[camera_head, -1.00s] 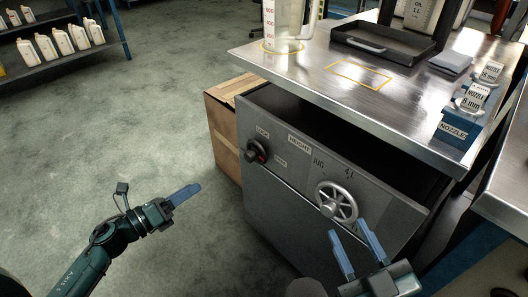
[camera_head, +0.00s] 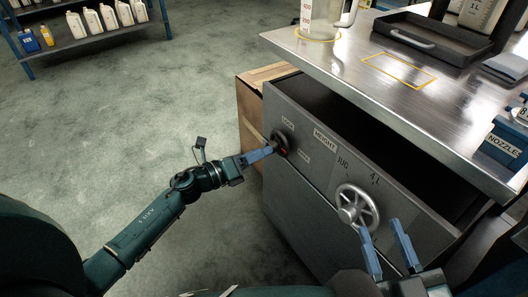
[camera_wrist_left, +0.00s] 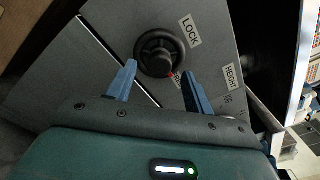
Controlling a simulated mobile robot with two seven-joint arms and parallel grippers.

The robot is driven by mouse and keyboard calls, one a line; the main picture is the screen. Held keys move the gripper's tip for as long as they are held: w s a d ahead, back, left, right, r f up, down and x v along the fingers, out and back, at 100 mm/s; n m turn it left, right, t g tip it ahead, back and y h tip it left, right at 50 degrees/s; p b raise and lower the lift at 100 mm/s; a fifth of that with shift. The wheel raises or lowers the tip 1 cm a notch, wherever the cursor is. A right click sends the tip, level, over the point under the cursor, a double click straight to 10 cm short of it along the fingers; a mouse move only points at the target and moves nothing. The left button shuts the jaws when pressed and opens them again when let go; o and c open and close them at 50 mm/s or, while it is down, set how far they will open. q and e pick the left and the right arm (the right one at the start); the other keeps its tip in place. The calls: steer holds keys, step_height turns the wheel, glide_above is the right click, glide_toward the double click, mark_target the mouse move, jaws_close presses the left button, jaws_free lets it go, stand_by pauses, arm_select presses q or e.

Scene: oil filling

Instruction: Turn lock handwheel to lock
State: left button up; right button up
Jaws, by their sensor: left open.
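The lock handwheel (camera_head: 281,143) is a small dark wheel on the upper left of the grey cabinet front (camera_head: 310,170). It also shows in the left wrist view (camera_wrist_left: 160,50), with a red mark at its lower right and a LOCK label (camera_wrist_left: 189,30) beside it. My left gripper (camera_head: 268,151) is at the handwheel, its blue fingertips partly overlapping it in the head view. In the left wrist view the open fingers (camera_wrist_left: 158,82) point at the wheel from below, one on each side. I cannot tell whether they touch it. My right gripper (camera_head: 385,240) is open and empty below the height handwheel.
The larger silver height handwheel (camera_head: 357,206) is to the right on the same front. The steel worktop (camera_head: 350,65) overhangs above, with a black tray (camera_head: 432,38) and a clear jug (camera_head: 322,18). A cardboard box (camera_head: 250,115) stands left of the cabinet.

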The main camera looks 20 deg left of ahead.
mark_target(277, 144)
arm_select(q)
steer(key=shift+x, duration=1.15)
steer(key=shift+c, duration=0.5)
steer(key=c, duration=0.9)
steer(key=shift+o, duration=0.2)
arm_select(e)
steer(key=shift+r, duration=0.1)
